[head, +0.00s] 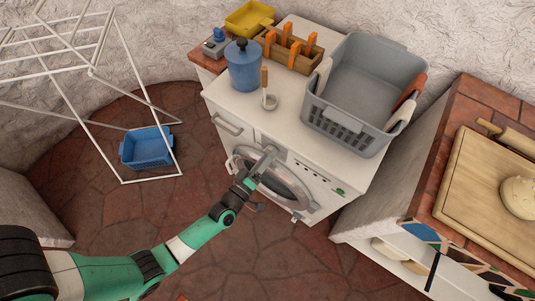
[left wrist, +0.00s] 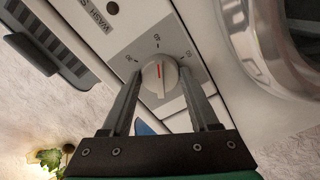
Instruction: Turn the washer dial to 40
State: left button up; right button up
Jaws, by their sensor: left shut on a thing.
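The white washer (head: 222,103) stands against the back wall with its round door (head: 290,187) facing front. My left gripper (head: 267,158) is at the upper front of the washer, where it hides the dial in the head view. In the left wrist view the round pale dial (left wrist: 160,79) sits between the fingertips of my left gripper (left wrist: 160,82), which is shut on its sides. The dial's red mark points up in that view, toward the top number on the grey plate (left wrist: 176,41). My right gripper is not in view.
On the washer stand a grey laundry basket (head: 318,117), a blue lidded canister (head: 243,70) and a wooden peg box (head: 303,62). A white drying rack (head: 103,128) and blue basket (head: 147,147) are at left. A brick counter (head: 447,120) is at right.

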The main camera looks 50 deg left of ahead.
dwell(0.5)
pick_arm(q)
jog(key=o, duration=1.4)
jog(key=p+v, duration=0.3)
jog(key=v, duration=0.8)
jog(key=shift+s+d, duration=0.15)
jog(key=shift+s, duration=0.2)
jog(key=shift+w, duration=0.1)
